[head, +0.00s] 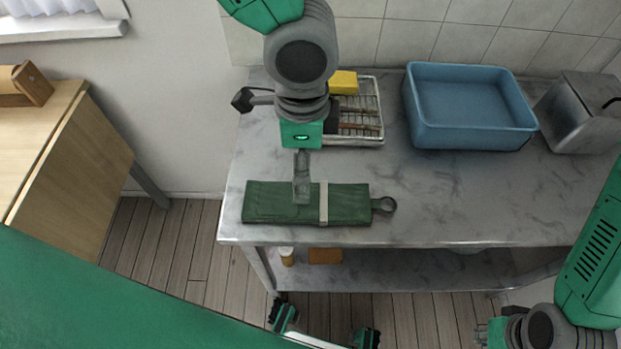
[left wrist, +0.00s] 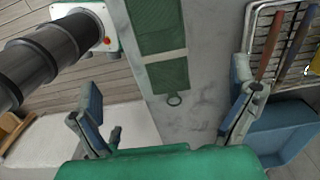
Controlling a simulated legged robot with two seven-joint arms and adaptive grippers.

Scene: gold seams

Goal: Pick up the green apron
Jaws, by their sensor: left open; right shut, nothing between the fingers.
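The green apron (head: 270,203) lies folded flat near the front of the grey bench, with a pale strap across it and a dark ring at its right end. It also shows in the left wrist view (left wrist: 162,75). My left gripper (head: 302,192) points down above the apron and shows edge-on in the head view. In the left wrist view its fingers (left wrist: 168,100) are wide apart with nothing between them; the apron is beyond the fingertips. My right gripper (head: 484,335) shows only small at the lower right, shut, empty and away from the apron.
A blue basin (head: 470,135) stands at the back of the bench (head: 430,200), beside a wire rack (head: 372,125) with a yellow item (head: 344,82). A grey metal box (head: 580,112) is at the right. The bench right of the apron is clear. A wooden table (head: 75,150) stands at the left.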

